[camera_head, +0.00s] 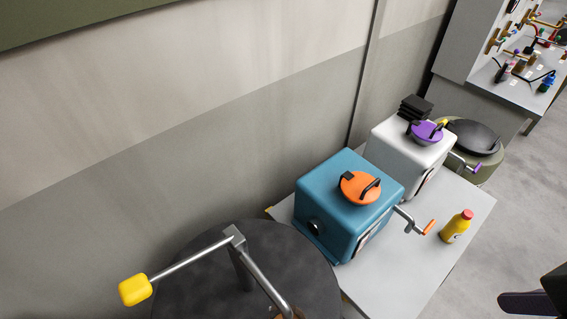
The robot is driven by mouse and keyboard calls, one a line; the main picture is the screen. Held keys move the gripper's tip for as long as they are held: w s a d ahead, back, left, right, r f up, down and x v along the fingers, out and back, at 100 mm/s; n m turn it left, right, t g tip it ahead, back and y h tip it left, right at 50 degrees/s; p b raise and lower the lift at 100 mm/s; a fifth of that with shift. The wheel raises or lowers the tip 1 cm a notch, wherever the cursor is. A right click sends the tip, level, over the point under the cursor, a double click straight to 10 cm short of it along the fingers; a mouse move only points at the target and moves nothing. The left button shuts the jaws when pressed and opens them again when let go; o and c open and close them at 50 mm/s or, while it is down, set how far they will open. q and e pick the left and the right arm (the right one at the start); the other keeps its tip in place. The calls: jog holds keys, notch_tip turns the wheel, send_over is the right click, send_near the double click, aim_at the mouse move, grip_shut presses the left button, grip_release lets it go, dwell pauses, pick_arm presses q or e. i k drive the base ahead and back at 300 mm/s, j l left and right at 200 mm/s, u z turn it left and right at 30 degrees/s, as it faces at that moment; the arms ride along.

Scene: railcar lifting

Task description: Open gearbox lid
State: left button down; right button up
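A blue gearbox (325,222) stands on a light grey table, with a round orange lid (358,190) on its top. The lid has a black curved handle and a small black block at its edge. A white gearbox (395,145) stands behind it, with a purple lid (425,132) that also has a black handle. Both lids sit on their boxes. A dark part at the lower right edge, apparently my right gripper (528,302), is cut off by the frame and well apart from both boxes; its opening cannot be judged. My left gripper is not in view.
A yellow bottle (455,228) with a red cap stands on the table (400,270). Cranks (412,221) stick out from the boxes' right sides. A dark round drum (290,262) with a metal lever and yellow knob (135,289) stands at front left. A wall runs behind.

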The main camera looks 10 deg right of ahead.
aim_at(359, 187)
jog(key=i+l, duration=0.15)
jog(key=l, duration=0.2)
jog(key=i+l, duration=0.1)
jog(key=l, duration=0.3)
jog(key=i+l+z, duration=0.1)
jog(key=l, duration=0.25)
jog(key=i+l, duration=0.2)
jog(key=l, duration=0.2)
